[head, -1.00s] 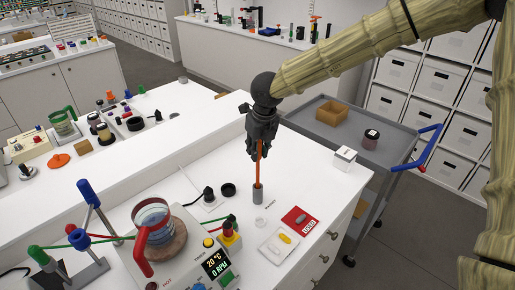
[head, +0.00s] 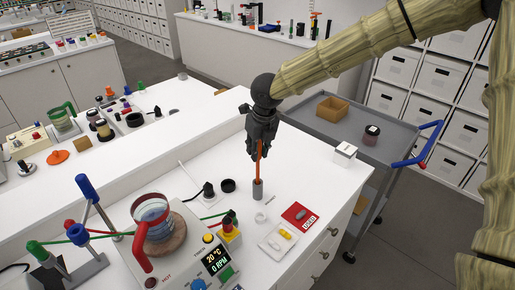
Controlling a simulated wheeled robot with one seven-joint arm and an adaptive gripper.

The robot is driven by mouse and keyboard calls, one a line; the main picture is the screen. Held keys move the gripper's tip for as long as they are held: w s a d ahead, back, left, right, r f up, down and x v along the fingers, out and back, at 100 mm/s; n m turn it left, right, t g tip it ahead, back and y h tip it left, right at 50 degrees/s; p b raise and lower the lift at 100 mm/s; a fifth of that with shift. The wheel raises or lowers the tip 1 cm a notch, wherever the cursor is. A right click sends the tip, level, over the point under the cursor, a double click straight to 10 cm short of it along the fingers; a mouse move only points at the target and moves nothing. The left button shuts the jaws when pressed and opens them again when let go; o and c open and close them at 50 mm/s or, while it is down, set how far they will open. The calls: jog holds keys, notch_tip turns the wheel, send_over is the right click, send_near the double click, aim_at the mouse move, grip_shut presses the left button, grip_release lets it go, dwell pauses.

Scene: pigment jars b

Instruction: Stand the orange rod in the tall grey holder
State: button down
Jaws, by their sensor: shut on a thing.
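The orange rod (head: 258,168) is upright. Its lower end meets the top of the tall grey holder (head: 258,189), a slim cylinder standing on the white bench. The rod appears to enter the holder's mouth; how deep it sits is hidden. My gripper (head: 257,156) points down above the holder and is shut on the upper part of the rod. The rod's top end is hidden between the fingers.
A hotplate (head: 180,262) with a glass beaker (head: 154,220) stands to the left. A dark round cap (head: 228,185), a red card (head: 300,215) and a tray (head: 268,246) with small pieces lie nearby. A grey cart (head: 390,150) stands beyond the bench.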

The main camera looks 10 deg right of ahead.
jog(key=shift+f, duration=0.15)
jog(key=c, duration=1.2)
grip_release()
jog(key=v, duration=1.2)
jog(key=shift+d, duration=0.1)
jog(key=shift+s+f, duration=0.1)
